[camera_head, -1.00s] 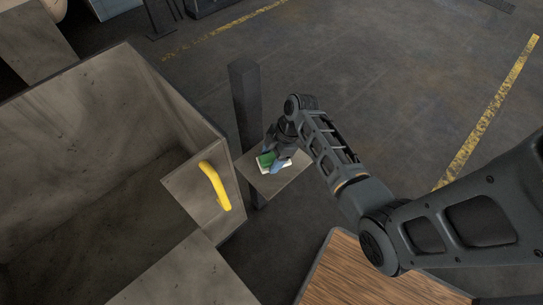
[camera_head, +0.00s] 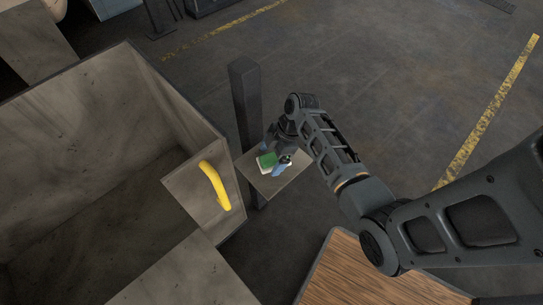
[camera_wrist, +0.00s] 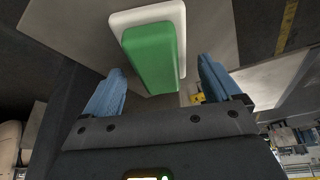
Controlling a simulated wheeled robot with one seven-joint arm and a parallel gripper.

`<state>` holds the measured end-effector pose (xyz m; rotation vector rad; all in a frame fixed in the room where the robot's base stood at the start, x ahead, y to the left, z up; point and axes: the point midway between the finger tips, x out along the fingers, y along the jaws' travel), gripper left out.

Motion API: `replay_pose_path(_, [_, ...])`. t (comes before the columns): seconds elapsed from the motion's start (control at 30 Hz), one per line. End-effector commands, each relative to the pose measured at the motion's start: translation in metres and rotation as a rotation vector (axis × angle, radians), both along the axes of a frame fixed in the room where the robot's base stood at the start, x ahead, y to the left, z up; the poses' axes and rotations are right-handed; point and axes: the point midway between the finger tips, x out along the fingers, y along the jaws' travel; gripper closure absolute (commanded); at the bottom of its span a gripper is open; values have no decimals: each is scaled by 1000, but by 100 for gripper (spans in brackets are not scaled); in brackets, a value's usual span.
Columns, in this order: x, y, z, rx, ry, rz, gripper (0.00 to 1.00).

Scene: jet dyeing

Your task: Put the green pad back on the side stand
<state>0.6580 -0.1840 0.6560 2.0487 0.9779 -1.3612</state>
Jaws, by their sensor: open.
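The green pad (camera_head: 266,160) lies flat on a white base on the small plate of the side stand (camera_head: 292,181). In the wrist view the green block (camera_wrist: 152,58) sits on its white base (camera_wrist: 176,20) against the grey plate. My gripper (camera_head: 274,158) is over the pad, with its blue fingers spread. In the wrist view, my gripper's fingers (camera_wrist: 160,72) stand on either side of the pad's near end, with gaps between them and the green block. Part of the pad is hidden by my gripper in the head view.
A dark post (camera_head: 245,105) rises behind the plate. A large grey metal tub (camera_head: 95,100) with a yellow handle (camera_head: 214,186) stands close on the left. A wooden tabletop (camera_head: 365,275) is at the bottom. Open floor lies to the right and behind.

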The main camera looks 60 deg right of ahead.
Motion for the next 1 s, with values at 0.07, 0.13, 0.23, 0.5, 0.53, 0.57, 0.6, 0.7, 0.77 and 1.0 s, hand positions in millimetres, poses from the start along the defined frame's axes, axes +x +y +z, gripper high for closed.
replay_pose_path(0.07, [-2,-4,10,-1,-2,-2,9])
replay_pose_path(0.13, [-5,-7,22,-2,-3,-2,9])
replay_pose_path(0.23, [-10,-14,41,-3,-3,-3,9])
replay_pose_path(0.5, [-23,-29,88,-2,-3,-2,9])
replay_pose_path(0.53, [-24,-30,91,-2,-3,-2,9])
replay_pose_path(0.57, [-25,-31,95,-1,-2,-3,9])
replay_pose_path(0.6, [-26,-32,98,-1,-1,-3,9])
replay_pose_path(0.7, [-28,-34,105,-1,-1,-3,9])
replay_pose_path(0.77, [-29,-34,106,0,0,-2,9])
replay_pose_path(1.0, [-33,-28,101,-16,1,-27,9])
